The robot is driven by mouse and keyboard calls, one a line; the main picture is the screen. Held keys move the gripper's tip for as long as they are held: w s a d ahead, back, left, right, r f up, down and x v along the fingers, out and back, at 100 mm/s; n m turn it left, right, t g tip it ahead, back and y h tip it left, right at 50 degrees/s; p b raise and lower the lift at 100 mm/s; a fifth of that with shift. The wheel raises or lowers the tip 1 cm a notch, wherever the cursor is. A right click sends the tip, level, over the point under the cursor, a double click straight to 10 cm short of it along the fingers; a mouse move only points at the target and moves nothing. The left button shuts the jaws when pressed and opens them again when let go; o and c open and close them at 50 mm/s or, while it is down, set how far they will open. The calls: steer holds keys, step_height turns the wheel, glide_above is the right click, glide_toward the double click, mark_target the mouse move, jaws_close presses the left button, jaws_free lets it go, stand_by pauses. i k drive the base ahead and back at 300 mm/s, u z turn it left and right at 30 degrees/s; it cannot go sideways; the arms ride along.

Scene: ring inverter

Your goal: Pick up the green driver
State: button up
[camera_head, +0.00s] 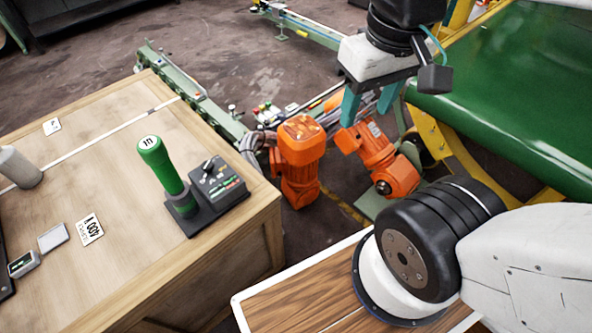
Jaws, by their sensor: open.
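The green driver (163,166) stands nearly upright, leaning a little, in a dark holder (183,205) on the wooden workbench at the left. Its rounded top bears a white label with dark marks. Its lower end is hidden in the holder. My gripper (370,108) hangs at the upper right, pointing down, with teal fingers apart and nothing visible between them. It is well to the right of the driver and away from the bench.
A dark control box (217,185) with a knob sits right beside the holder. A grey cylinder (18,167), small cards (89,230) and a small device (23,263) lie on the bench (130,285). Orange motors (299,155) stand beyond its right edge. A green machine surface (510,90) fills the right.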

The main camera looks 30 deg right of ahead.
mark_target(150, 148)
steer(key=z, duration=1.05)
steer(key=k, duration=0.5)
steer(key=u, duration=0.55)
